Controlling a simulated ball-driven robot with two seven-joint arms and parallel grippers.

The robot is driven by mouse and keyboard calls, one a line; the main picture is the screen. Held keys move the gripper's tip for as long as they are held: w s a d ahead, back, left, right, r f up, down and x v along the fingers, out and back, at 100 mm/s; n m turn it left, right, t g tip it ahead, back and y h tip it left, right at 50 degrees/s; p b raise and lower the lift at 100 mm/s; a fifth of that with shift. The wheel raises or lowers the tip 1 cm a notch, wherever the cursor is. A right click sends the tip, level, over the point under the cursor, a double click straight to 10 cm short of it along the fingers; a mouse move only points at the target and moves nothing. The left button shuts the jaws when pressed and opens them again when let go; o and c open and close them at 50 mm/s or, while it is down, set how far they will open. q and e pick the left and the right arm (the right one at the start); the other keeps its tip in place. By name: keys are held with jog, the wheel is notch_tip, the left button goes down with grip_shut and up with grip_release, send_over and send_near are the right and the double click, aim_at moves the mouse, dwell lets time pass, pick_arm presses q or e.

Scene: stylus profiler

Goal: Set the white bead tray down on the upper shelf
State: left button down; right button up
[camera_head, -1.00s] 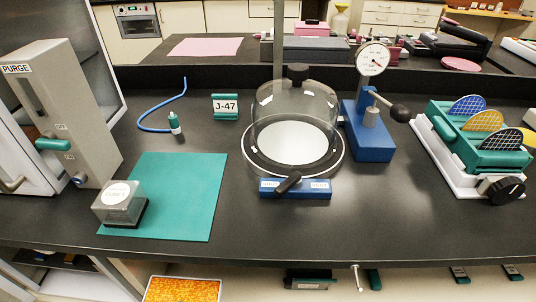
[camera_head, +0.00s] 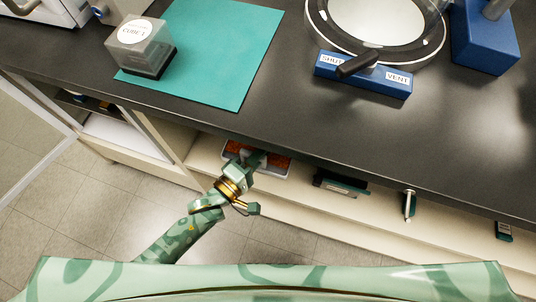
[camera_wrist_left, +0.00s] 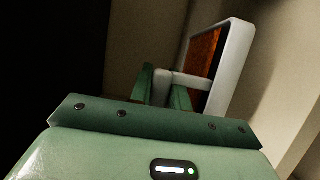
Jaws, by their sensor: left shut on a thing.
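The white bead tray (camera_head: 283,173), filled with orange beads, is just under the bench's front edge in the head view, partly covered by my left gripper. My left gripper (camera_head: 257,161) is shut on the tray's near side. In the left wrist view, its two green fingers (camera_wrist_left: 166,88) close on a white grip part of the tray (camera_wrist_left: 237,62), whose rim and orange contents show beyond. Cream shelving (camera_head: 205,150) runs under the bench; I cannot tell which level is the upper shelf, or whether the tray touches it. My right gripper is not in view.
The black benchtop (camera_head: 270,120) overhangs the tray. On it are a teal mat (camera_head: 225,60), a clear cube box (camera_head: 140,48) and a blue valve block (camera_head: 385,82). Dark green items (camera_head: 340,184) and a pale handle (camera_head: 408,204) sit under the edge to the right.

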aim_at(270, 156)
pick_arm(q)
jog(key=shift+w+d+f+b, duration=0.4)
jog(key=shift+d+f, duration=0.15)
jog(key=shift+f, duration=0.25)
jog(key=f, duration=0.1)
jog(key=f+b, duration=0.2)
jog(key=shift+w+d+f, duration=0.15)
jog(key=shift+d+f, duration=0.15)
jog(key=shift+f, duration=0.05)
jog(key=shift+r, duration=0.15)
jog(key=shift+f+b, duration=0.25)
jog(key=shift+b, duration=0.05)
jog(key=c, duration=1.3)
grip_release()
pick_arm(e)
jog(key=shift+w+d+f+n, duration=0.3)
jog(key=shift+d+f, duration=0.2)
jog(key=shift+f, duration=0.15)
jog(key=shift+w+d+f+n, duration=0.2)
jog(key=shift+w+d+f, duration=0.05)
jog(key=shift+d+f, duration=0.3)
